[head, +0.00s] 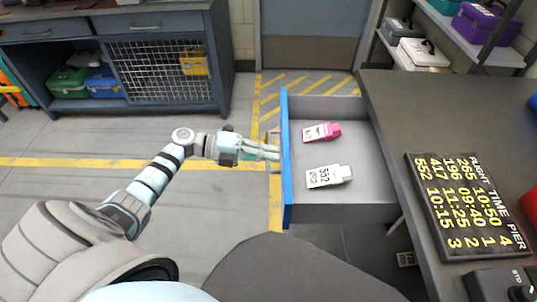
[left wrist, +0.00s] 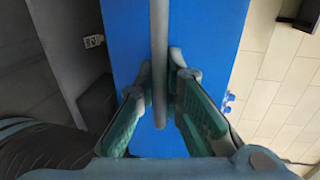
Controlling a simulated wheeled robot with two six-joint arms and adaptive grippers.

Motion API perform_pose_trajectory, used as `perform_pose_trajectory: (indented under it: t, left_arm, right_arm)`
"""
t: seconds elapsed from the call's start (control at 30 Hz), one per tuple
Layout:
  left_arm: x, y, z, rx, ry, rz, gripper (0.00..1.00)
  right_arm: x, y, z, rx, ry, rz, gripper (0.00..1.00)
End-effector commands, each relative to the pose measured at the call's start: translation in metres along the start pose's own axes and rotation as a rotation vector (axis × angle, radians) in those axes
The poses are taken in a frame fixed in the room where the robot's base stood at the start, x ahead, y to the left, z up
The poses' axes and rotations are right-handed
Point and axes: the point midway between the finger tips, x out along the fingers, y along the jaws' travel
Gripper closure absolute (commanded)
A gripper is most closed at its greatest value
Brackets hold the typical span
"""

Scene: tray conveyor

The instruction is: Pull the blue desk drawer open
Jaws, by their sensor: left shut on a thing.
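The desk drawer (head: 345,187) with a blue front (head: 286,170) stands pulled out from the dark desk (head: 440,110) in the head view. My left gripper (head: 272,152) is at the blue front. In the left wrist view its green-padded fingers (left wrist: 160,100) are shut around the grey bar handle (left wrist: 160,60) in front of the blue panel (left wrist: 215,40). My right gripper is not in view.
A flight-time board (head: 468,205) lies on the desk top, with a dark device (head: 497,284) near it. A cabinet (head: 120,60) with a mesh door stands at the back left. A shelf (head: 470,40) holds cases at the back right. The floor left of the drawer is clear.

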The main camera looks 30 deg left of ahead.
Motion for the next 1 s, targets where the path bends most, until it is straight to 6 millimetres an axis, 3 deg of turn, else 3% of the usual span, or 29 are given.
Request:
perform_pose_trajectory:
  t: [0.03,0.1,0.13,0.47,0.57,0.83,1.0]
  left_arm:
    - [0.0,-0.002,0.001,0.003,-0.005,-0.003,1.0]
    - [-0.001,-0.002,0.002,0.003,-0.004,-0.003,0.83]
    - [-0.001,-0.002,0.001,0.003,-0.004,-0.003,0.82]
    - [-0.005,0.0,0.001,0.001,-0.003,0.0,0.82]
    - [-0.02,0.0,0.001,0.001,-0.004,0.002,0.82]
    - [-0.093,0.0,0.001,0.001,-0.004,0.004,0.82]
    - [-0.118,-0.001,0.001,0.0,-0.004,-0.001,0.82]
  right_arm:
    - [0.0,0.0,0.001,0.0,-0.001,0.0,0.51]
    - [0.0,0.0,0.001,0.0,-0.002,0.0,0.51]
    - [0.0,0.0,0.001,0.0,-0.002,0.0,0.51]
    - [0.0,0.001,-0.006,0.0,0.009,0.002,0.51]
    - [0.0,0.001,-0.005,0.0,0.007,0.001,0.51]
    - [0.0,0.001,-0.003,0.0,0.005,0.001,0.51]
    - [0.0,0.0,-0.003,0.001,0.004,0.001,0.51]
